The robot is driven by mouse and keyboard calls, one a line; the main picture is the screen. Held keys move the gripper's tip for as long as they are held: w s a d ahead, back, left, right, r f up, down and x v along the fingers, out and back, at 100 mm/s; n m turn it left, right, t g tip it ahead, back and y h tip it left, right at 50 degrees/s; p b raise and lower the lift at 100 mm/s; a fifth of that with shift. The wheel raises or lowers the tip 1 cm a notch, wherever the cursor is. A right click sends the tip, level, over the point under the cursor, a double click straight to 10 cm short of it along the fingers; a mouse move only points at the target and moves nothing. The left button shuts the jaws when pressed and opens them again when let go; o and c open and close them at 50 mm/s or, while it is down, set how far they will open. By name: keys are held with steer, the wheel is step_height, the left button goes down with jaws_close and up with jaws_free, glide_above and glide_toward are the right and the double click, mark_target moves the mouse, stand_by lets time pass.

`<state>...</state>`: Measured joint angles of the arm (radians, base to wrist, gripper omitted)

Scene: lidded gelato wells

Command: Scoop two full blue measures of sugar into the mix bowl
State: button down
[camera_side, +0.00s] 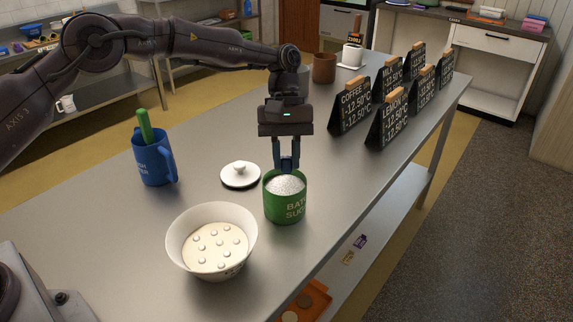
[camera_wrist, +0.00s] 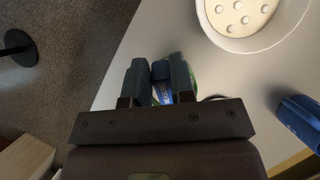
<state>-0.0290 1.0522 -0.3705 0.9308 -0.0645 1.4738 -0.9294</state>
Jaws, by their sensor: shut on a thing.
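A green canister (camera_side: 284,207) with partly readable lettering stands on the counter, uncovered and filled with white sugar (camera_side: 286,184). My gripper (camera_side: 286,164) points down over its mouth, its fingertips just above the sugar. It is shut on a blue measure, seen between the fingers in the wrist view (camera_wrist: 162,88). The measure's cup is mostly hidden, so I cannot tell how full it is. The white mix bowl (camera_side: 211,214) stands left and in front of the canister, holding cream-coloured mix with several pale round pieces on top. The bowl also shows in the wrist view (camera_wrist: 281,36).
A white knobbed lid (camera_side: 240,176) lies beside the canister. A blue jug (camera_side: 154,158) with a green handle standing in it is at the left. Several black price signs (camera_side: 350,107), a brown cup (camera_side: 324,68) and a white mug (camera_side: 352,54) stand farther back. The right counter edge is near the canister.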

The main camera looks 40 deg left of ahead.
step_height(320, 180, down, 6)
stand_by(0.5)
steer(key=shift+s, duration=0.1)
steer(key=shift+r, duration=0.1)
stand_by(1.2)
steer(key=shift+t, duration=0.3)
step_height(320, 180, up, 7)
steer(key=shift+f, duration=0.1)
steer(key=shift+s+d+f+t+y, duration=0.4)
steer(key=shift+f+t+y, duration=0.25)
steer(key=shift+f+y, duration=0.1)
steer(key=shift+s+d+f+t+y, duration=0.4)
steer(key=shift+f+t+y, duration=0.3)
steer(key=shift+f, duration=0.1)
steer(key=shift+s+d+f+t+y, duration=0.4)
steer(key=shift+f+t+y, duration=0.25)
steer(key=shift+f, duration=0.1)
